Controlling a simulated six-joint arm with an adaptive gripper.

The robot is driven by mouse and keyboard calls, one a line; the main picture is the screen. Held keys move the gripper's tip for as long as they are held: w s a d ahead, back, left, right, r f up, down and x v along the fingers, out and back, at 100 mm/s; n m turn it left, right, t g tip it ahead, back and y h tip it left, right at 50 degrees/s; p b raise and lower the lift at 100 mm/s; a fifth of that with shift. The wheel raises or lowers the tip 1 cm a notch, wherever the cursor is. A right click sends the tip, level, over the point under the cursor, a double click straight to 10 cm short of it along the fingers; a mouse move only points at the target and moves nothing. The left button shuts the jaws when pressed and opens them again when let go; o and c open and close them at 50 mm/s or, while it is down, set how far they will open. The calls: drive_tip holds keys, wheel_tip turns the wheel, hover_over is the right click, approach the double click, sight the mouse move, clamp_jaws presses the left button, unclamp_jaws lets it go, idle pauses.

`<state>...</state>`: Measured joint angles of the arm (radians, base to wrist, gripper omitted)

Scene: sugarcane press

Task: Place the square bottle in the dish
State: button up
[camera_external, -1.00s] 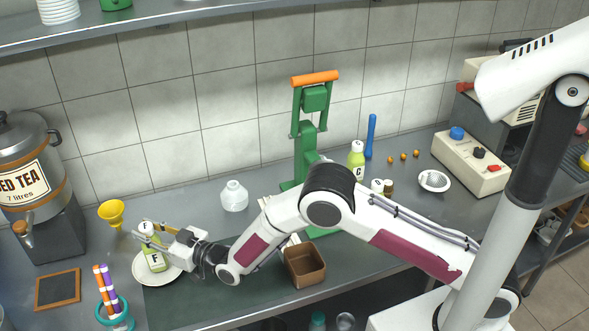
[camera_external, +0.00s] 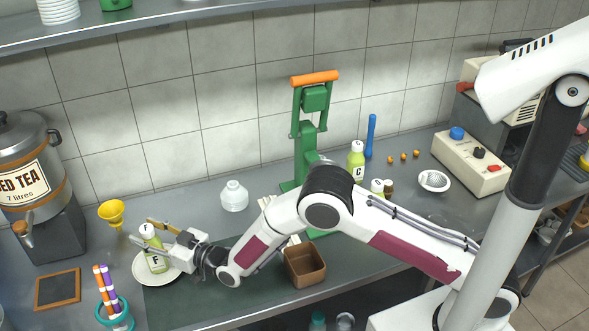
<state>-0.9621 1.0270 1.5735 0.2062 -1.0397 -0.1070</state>
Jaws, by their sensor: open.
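The square bottle (camera_external: 155,262), green with a white cap and a label marked F, stands upright on the white round dish (camera_external: 174,278) at the left of the counter. My gripper (camera_external: 141,231) is open, its two fingers on either side of the bottle's upper part. I cannot tell whether a finger touches the bottle. Part of the dish is hidden behind the bottle and my gripper.
A yellow funnel (camera_external: 112,212) stands behind the dish, and a teal holder with markers (camera_external: 115,312) stands in front. A small blackboard (camera_external: 58,290) lies at left. A brown box (camera_external: 304,266), white jar (camera_external: 234,196) and green press (camera_external: 307,150) are to the right.

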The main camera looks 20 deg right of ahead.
drive_tip(key=shift+r, duration=0.2)
drive_tip(key=v, duration=1.2)
idle(0.4)
drive_tip(key=shift+w+r, duration=0.1)
idle(0.7)
